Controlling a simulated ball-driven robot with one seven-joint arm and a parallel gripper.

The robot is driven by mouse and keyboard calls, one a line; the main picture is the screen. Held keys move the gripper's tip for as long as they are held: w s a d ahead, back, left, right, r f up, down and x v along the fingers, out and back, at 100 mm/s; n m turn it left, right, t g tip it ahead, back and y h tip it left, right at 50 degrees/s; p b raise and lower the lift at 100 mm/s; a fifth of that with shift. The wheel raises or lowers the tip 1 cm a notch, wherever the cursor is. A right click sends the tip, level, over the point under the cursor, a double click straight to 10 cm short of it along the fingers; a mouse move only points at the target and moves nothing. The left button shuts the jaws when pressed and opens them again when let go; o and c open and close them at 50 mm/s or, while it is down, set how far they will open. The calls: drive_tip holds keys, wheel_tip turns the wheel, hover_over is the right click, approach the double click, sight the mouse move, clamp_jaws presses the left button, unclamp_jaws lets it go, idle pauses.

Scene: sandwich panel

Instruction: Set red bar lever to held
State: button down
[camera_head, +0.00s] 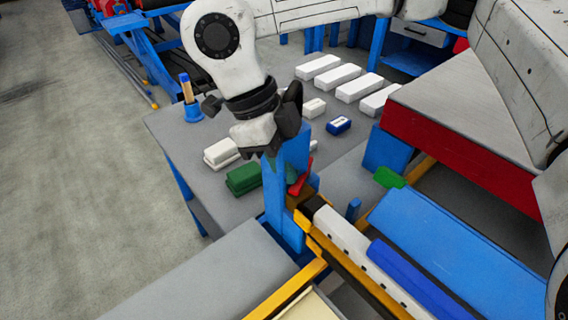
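A small red lever (301,180) stands tilted beside a blue upright post (276,190), at the end of a yellow-edged rail (350,262). It is the only small red lever-like part I see, and its lower end is close to a dark block on the rail. My gripper (273,148) points down just above the post, up and to the left of the red lever. The gripper looks apart from the lever. Its dark fingers overlap the post in this view, so I cannot tell whether they are open or shut.
A grey table (190,128) behind holds several white blocks (338,76), green blocks (244,178), a small blue block (339,125) and a blue holder (193,112). A green part (388,177) lies right of the rail. A blue panel (440,245) and red-sided box (455,152) fill the right.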

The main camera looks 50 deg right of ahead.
drive_tip(key=shift+d, duration=0.65)
drive_tip(key=v, duration=1)
drive_tip(key=shift+r, duration=0.35)
